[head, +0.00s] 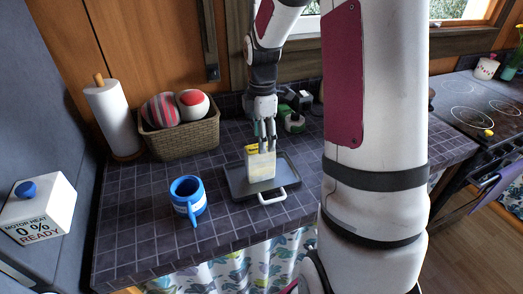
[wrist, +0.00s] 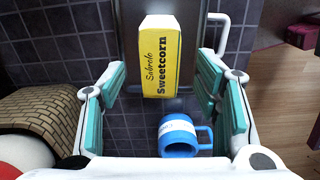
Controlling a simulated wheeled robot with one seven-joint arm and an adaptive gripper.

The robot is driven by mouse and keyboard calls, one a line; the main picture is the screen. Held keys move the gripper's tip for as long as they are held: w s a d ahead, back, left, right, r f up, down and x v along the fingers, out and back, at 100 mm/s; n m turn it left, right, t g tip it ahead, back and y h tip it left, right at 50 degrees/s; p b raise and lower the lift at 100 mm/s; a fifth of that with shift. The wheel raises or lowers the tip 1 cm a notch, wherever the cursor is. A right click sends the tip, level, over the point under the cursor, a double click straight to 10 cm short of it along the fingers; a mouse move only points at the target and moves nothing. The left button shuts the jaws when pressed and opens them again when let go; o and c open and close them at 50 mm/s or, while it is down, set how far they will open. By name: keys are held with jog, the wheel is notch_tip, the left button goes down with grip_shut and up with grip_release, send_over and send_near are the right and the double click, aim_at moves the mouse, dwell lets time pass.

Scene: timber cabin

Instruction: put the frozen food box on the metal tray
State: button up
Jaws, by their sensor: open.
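The frozen food box (head: 262,164), white and yellow with a "Sweetcorn" label, stands upright over the dark metal tray (head: 236,178), apparently resting on it. My gripper (head: 266,147) is just above the box's top, pointing down. In the wrist view the box (wrist: 168,62) lies between the two spread teal-padded fingers of my gripper (wrist: 161,72), with gaps on both sides. The tray (wrist: 128,45) shows behind the box there. The exact contact under the box is hidden.
A blue mug (head: 187,198) stands left of the tray. A wicker basket (head: 182,139) with two balls and a paper towel roll (head: 108,112) are at the back left. Tiled counter is clear at the front left.

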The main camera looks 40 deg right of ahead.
notch_tip(320, 180, up, 3)
jog(key=s+a+r+m+t, duration=0.2)
jog(key=s+a+r+m, duration=0.5)
jog(key=s+a, duration=0.2)
jog(key=s+a+r+m+t, duration=0.3)
jog(key=s+a+r+m, duration=0.4)
jog(key=s+a, duration=0.2)
jog(key=shift+s+r, duration=0.25)
jog(key=shift+s, duration=0.4)
